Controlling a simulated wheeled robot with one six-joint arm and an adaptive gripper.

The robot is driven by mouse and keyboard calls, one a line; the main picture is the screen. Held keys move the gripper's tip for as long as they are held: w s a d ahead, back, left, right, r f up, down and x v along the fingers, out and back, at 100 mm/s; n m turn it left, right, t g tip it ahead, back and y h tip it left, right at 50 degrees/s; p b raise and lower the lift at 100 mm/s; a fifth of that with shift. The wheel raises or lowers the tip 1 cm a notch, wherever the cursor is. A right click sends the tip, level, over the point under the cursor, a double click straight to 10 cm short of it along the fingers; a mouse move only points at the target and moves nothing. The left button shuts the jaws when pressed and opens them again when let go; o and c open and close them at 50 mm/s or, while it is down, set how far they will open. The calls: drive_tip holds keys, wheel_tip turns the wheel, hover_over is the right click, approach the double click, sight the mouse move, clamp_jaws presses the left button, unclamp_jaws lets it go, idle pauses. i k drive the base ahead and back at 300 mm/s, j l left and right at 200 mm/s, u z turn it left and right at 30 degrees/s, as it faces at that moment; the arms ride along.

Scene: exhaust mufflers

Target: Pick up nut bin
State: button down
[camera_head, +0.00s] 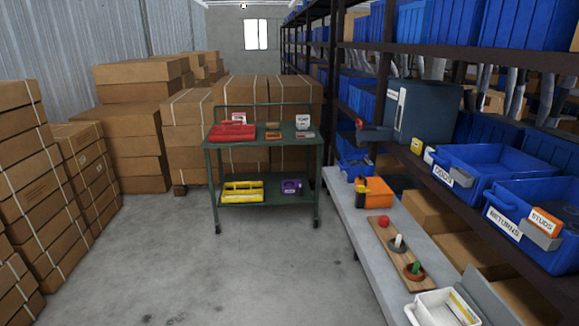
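No label that I can read says nut, so I cannot tell which container is the nut bin. A green two-shelf cart (266,143) stands ahead. Its top holds a red tray (231,131) and several small labelled boxes, among them a white one (303,121), with print too small to read. Its lower shelf holds a yellow tray (243,191) and a purple bin (291,187). On the right rack, an orange box marked STUDS (545,221) sits in the blue bin marked RETURNS (503,222). My gripper is not in view.
A blue bin marked ODDS (442,174) is on the rack. Cartons (90,182) line the left. The middle floor is clear.

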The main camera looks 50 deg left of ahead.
sight(354, 168)
drive_tip(key=u, duration=1.15)
drive_tip(key=i+j+z, duration=0.45)
drive_tip(key=i+j, duration=1.85)
drive_tip(key=i, duration=0.5)
